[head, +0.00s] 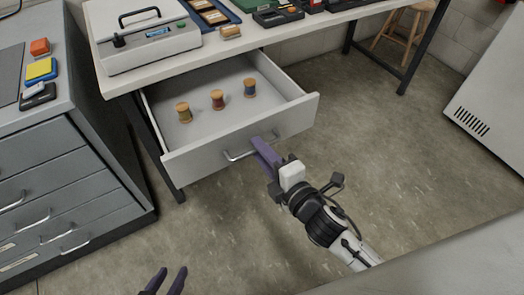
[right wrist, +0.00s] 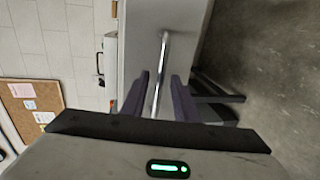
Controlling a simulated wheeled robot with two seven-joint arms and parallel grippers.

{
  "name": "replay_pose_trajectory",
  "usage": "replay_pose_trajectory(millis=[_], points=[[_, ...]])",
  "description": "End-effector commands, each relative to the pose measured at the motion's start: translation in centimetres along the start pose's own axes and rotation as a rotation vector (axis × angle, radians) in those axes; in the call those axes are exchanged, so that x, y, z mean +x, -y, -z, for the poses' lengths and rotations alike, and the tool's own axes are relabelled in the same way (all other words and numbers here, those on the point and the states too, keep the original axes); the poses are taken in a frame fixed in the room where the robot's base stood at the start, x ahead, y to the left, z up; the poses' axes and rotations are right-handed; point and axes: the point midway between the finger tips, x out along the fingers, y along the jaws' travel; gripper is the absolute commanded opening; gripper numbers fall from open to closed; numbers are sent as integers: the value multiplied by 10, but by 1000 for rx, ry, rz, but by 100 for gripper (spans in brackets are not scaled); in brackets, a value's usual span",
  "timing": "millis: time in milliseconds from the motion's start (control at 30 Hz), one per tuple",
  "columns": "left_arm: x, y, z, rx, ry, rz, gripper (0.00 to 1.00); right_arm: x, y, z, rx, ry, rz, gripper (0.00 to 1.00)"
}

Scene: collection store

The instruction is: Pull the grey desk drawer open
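The grey desk drawer (head: 205,158) is pulled out from under the desk in the head view, its inside showing. Its bar handle (head: 240,155) is on the front panel. My right gripper (head: 258,143) is at the right part of the handle. In the right wrist view the handle (right wrist: 161,70) runs between the two purple fingers of the right gripper (right wrist: 160,78), with a gap on each side. My left gripper (head: 171,272) is open and empty at the bottom edge of the head view, away from the drawer.
A grey cabinet (head: 60,170) stands left. The desk (head: 260,35) holds a white device (head: 150,40) and trays. Floor before the drawer is clear.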

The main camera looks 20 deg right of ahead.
Motion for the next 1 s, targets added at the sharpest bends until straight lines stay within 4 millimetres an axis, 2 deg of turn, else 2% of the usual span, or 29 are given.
replay_pose_trajectory(millis=[233,367,800,1000], points=[[-1,0,4,1,-8,0,31,0,0,0,0,0,0,27],[-2,0,5,1,-8,0,31,-8,0,0,1,0,2,27],[-4,0,4,3,0,1,31,-85,1,0,1,0,3,27],[-3,0,3,3,1,1,31,-101,0,0,0,0,1,27]])
